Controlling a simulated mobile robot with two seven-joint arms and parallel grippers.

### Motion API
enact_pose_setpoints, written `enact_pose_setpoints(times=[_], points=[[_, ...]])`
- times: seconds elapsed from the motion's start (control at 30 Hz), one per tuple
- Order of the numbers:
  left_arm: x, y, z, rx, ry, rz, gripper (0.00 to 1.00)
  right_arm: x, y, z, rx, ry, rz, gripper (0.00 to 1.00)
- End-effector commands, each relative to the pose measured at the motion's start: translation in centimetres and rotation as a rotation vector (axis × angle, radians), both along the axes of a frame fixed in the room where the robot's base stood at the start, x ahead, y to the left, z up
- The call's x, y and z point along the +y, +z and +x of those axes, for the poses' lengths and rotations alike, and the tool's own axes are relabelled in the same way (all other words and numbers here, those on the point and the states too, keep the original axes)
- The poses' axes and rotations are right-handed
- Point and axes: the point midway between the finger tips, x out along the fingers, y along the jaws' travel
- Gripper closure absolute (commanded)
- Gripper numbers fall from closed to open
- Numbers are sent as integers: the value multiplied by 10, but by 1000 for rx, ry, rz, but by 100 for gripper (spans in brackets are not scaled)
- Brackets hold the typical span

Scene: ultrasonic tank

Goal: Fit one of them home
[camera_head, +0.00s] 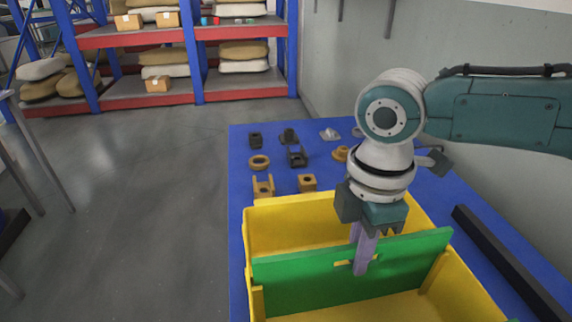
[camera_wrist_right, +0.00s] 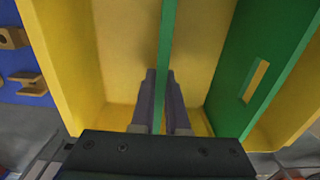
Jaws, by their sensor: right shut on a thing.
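A green divider panel (camera_head: 310,275) with a handle slot stands upright across the yellow bin (camera_head: 290,212). My right gripper (camera_head: 362,255) points down and is shut on this panel, with one purple finger in front of it. In the right wrist view the right gripper (camera_wrist_right: 161,105) has its two fingers on either side of the held panel (camera_wrist_right: 167,45), seen nearly edge-on. A second green panel (camera_wrist_right: 228,85) with a slot shows to its right there, apart from the fingers. I cannot tell how deep the held panel sits. My left gripper is out of view.
Several small dark and tan parts lie on the blue table (camera_head: 238,150) behind the bin, including a tan block (camera_head: 307,182) and a tan ring (camera_head: 259,162). A long black bar (camera_head: 510,262) lies on the right. Shelves (camera_head: 150,95) stand far back.

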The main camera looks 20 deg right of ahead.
Motion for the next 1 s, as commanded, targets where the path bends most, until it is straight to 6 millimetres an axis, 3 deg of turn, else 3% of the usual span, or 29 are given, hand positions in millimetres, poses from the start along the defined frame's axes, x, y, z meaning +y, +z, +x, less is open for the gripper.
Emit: enact_pose_setpoints(times=[0.57,0.6,0.8,0.9,1.0], points=[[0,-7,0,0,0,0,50,0,-9,0,-1,0,1,100],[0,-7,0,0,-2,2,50,0,-9,0,-1,0,1,85],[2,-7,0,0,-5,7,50,0,-9,0,-1,0,0,63],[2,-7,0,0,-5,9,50,0,-9,0,-1,0,0,53],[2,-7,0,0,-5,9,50,0,-9,0,-1,0,0,53]])
